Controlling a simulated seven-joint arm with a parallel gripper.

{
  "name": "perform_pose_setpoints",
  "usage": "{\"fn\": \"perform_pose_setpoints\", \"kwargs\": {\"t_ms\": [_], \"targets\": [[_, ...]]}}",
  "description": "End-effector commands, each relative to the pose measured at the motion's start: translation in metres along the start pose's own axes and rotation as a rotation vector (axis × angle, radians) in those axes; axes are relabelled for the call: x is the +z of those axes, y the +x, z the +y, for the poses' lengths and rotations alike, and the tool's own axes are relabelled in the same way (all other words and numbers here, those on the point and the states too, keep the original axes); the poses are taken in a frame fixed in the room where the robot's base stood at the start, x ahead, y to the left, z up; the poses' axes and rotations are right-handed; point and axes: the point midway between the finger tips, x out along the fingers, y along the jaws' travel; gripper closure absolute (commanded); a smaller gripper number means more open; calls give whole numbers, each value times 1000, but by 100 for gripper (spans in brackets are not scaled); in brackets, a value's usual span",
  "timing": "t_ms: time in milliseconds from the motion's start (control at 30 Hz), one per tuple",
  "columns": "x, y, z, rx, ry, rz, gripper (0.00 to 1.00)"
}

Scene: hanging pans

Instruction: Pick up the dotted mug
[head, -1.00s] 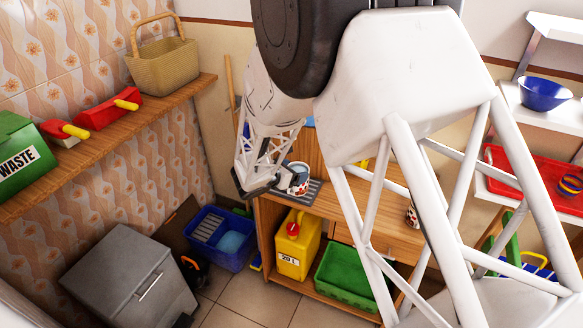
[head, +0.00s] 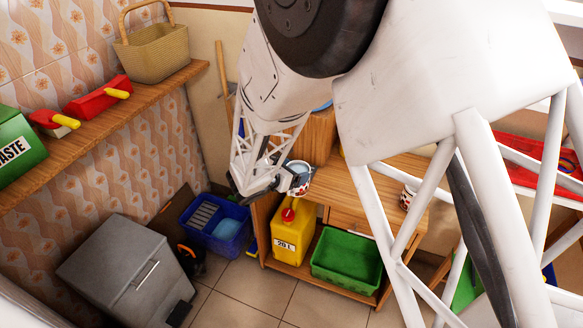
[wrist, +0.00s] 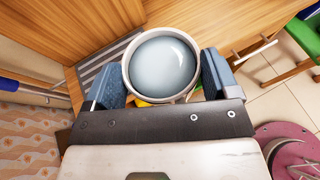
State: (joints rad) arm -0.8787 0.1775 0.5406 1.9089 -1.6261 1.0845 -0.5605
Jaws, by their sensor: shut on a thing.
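A white mug with dark and reddish marks (head: 300,176) is held by my gripper (head: 278,184) above the left end of the wooden workbench. In the wrist view I look down into the mug (wrist: 160,60), which has a pale blue-grey inside. The blue finger pads of my gripper (wrist: 161,84) stand on both sides of it, shut on it. The arm hides part of the mug in the head view, and its underside is hidden. A second patterned mug (head: 407,198) stands on the bench farther right.
The wooden bench (head: 345,193) holds a yellow jerrycan (head: 290,240) and a green crate (head: 346,262) on its lower shelf. A blue bin (head: 215,232) and a grey bin (head: 125,265) stand at left.

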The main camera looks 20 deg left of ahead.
Motion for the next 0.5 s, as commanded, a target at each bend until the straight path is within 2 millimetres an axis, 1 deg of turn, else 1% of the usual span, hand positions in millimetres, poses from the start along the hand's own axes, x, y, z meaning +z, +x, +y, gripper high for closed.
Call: {"fn": "perform_pose_setpoints", "kwargs": {"t_ms": [500], "targets": [[-1,-8,-14,0,0,0,91]]}}
